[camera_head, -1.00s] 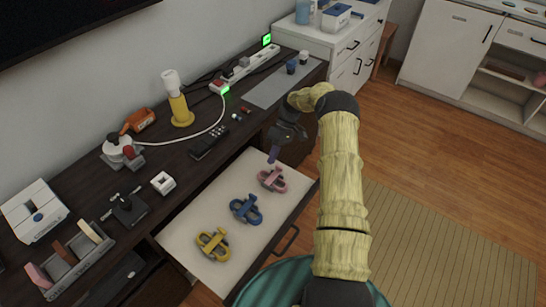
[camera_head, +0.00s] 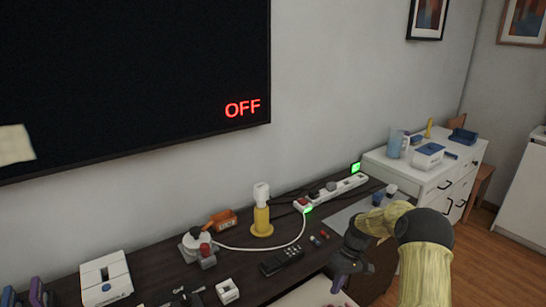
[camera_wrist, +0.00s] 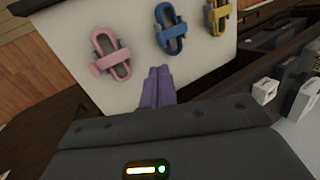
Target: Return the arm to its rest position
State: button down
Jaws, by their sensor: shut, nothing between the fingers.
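My gripper (camera_head: 340,280) shows at the lower right of the head view, at the front of the dark cabinet, with my arm bent above it. In the wrist view its purple fingers (camera_wrist: 157,88) are together and hold nothing. They point toward the pale open drawer (camera_wrist: 80,60). A pink clamp-like object (camera_wrist: 112,55), a blue one (camera_wrist: 171,30) and a yellow one (camera_wrist: 219,17) lie in the drawer, apart from the fingers. In the head view the drawer is mostly out of frame.
The dark cabinet top (camera_head: 240,262) holds a yellow-based lamp (camera_head: 262,215), a black remote (camera_head: 282,261), a power strip (camera_head: 335,191) and an orange object (camera_head: 222,219). A wall screen (camera_head: 130,80) reads OFF. A white cabinet (camera_head: 425,178) stands at the right.

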jog(key=s+a+r+m+t+h, duration=0.25)
jog(key=s+r, duration=0.45)
jog(key=s, duration=0.4)
jog(key=s+a+r+m+t+h, duration=0.1)
jog(key=s+a+r+m+t, duration=0.2)
jog(key=s+r, duration=0.65)
notch_tip(320, 180, up, 10)
jog(key=s+p, duration=0.2)
jog(key=p, duration=1)
jog(key=shift+s+d, duration=0.35)
jog(key=shift+s, duration=0.05)
jog(key=shift+f+m+t, duration=0.1)
jog(key=shift+m+t, duration=0.15)
